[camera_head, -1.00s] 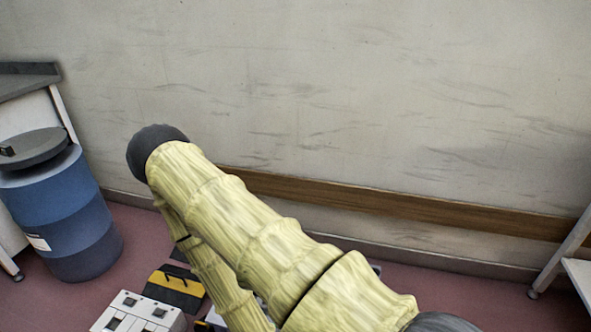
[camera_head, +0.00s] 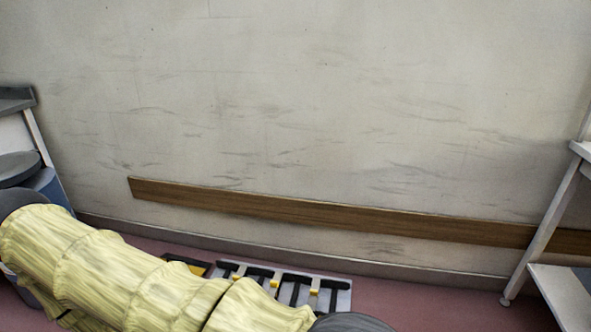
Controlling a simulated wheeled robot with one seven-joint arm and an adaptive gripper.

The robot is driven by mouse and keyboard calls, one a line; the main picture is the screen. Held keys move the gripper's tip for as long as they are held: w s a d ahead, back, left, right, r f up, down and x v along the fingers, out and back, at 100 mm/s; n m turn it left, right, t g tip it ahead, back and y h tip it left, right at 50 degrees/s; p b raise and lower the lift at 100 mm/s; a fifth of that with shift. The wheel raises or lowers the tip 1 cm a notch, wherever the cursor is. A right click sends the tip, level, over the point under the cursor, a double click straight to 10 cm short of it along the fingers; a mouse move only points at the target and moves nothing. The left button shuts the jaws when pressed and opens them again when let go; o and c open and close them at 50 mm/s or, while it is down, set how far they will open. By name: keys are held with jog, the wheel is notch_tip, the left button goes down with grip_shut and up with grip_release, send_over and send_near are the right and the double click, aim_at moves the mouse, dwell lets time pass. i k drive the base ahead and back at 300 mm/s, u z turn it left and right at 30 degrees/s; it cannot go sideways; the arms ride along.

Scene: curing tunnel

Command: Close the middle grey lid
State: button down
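A dark grey lid (camera_head: 16,166) on a blue drum (camera_head: 50,187) shows at the left edge, cut off by the frame. I cannot tell whether it is the middle grey lid. No row of lids is in view. My arm, in a pale yellow sleeve, crosses the lower left and hides most of the drum. My gripper is not in view.
A pale rack with black bars and yellow pieces (camera_head: 343,296) lies on the red floor, beside a black and yellow item (camera_head: 188,263). A wooden rail (camera_head: 350,217) runs along the wall. Metal-legged tables stand at left (camera_head: 14,102) and right (camera_head: 560,295). Floor right of the rack is clear.

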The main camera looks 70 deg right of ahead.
aim_at(275, 284)
jog(key=k, duration=0.35)
jog(key=z, duration=1.2)
jog(key=i, duration=0.5)
